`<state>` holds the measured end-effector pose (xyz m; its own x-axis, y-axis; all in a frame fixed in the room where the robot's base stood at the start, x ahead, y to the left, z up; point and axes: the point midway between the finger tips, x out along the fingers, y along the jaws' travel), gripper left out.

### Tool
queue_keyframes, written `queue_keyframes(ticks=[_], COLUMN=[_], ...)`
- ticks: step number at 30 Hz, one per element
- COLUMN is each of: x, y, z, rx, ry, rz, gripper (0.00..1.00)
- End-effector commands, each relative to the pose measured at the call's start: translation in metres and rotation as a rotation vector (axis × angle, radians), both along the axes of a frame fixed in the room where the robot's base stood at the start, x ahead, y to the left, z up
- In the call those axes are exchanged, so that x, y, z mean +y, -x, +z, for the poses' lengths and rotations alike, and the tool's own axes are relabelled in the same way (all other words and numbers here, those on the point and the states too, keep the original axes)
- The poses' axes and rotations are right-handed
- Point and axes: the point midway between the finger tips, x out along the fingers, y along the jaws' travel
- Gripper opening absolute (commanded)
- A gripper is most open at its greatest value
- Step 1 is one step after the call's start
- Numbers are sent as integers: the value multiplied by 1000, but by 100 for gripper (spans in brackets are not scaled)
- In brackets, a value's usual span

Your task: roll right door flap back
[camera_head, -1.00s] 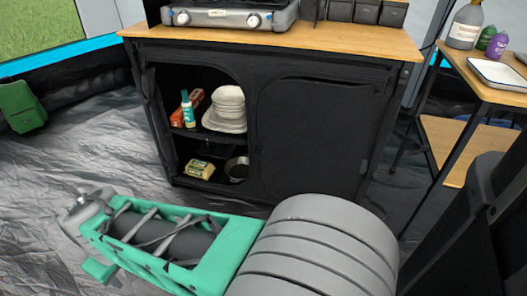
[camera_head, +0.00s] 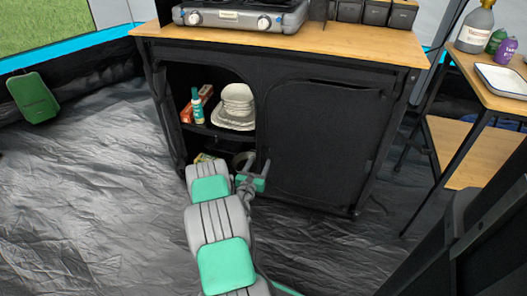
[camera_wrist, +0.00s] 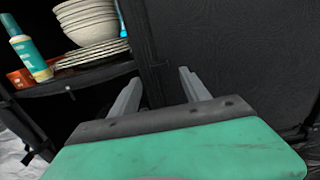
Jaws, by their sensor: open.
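The right door flap (camera_head: 320,140) is a black fabric panel hanging closed over the right half of the black cabinet (camera_head: 390,125). It fills the upper right of the wrist view (camera_wrist: 235,55). My gripper (camera_head: 254,178) is in front of the cabinet, low near the flap's left edge. In the wrist view the two grey fingers (camera_wrist: 160,90) are apart, with the dark post and flap edge between the shelf opening and the flap showing between them. Nothing is visibly held. I cannot tell whether a finger touches the fabric. My arm hides part of the cabinet's lower left.
The left compartment is open, with stacked bowls (camera_head: 237,100), plates (camera_head: 233,118) and a bottle (camera_head: 197,106) on its shelf. A stove (camera_head: 240,14) stands on the wooden top. A side table (camera_head: 485,80) stands at right.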

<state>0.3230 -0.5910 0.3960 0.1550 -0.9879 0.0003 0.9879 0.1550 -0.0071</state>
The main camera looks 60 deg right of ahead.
Motion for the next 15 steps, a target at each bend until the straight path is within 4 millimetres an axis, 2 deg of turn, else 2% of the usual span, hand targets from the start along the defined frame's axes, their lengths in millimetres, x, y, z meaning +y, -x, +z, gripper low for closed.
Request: queue_keyframes(ticks=[9, 15], x=[-56, -72], y=[-9, -13], z=[-2, 0], rx=[-8, -6], ry=[2, 0], rz=[-2, 1], gripper=[55, 55])
